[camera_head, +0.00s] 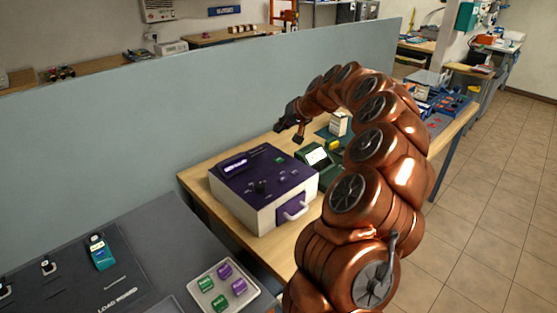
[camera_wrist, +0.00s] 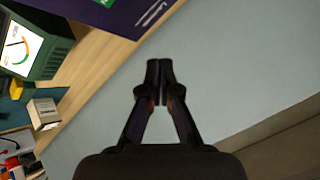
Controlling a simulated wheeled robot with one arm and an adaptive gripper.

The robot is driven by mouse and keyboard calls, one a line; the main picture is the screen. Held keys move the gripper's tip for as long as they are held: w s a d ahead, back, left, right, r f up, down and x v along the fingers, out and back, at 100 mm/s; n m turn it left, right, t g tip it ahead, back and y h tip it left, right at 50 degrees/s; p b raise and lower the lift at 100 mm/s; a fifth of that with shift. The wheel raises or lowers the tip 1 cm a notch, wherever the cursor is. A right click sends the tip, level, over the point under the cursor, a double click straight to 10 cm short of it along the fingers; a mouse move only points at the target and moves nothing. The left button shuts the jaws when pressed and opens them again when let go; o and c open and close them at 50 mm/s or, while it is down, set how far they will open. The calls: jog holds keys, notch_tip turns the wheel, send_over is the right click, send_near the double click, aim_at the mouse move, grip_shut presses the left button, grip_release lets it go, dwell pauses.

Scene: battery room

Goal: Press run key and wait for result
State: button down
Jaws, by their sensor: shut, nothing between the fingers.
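A white tester with a purple top (camera_head: 262,178) stands on the wooden bench. It has a lit display (camera_head: 235,167), small white markings and a green key (camera_head: 280,160); which key is the run key is too small to read. My gripper (camera_head: 281,127) is shut and empty, raised above the back of the tester and apart from it. In the wrist view its fingertips (camera_wrist: 160,66) meet in front of the grey partition. The purple top (camera_wrist: 120,12) and part of the green key (camera_wrist: 104,2) show at that view's top edge.
A green meter with a dial (camera_head: 318,156) stands right of the tester, with a small pale box (camera_head: 339,123) behind it. A grey partition (camera_head: 150,120) runs behind the bench. A white tray (camera_head: 193,288) holds green and purple blocks in front.

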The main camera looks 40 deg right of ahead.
jog(key=shift+f, duration=0.15)
jog(key=b, duration=0.1)
send_over(280, 160)
notch_tip(280, 160, down, 7)
jog(key=shift+f, duration=0.1)
jog(key=shift+f+b, duration=0.6)
jog(key=shift+f, duration=0.05)
jog(key=shift+f+b, duration=0.75)
jog(key=shift+b, duration=0.3)
dwell(1.7)
jog(key=shift+r, duration=0.15)
dwell(0.3)
jog(key=shift+r, duration=0.6)
jog(key=shift+r, duration=0.1)
jog(key=shift+r+p, duration=0.3)
jog(key=shift+r, duration=2.1)
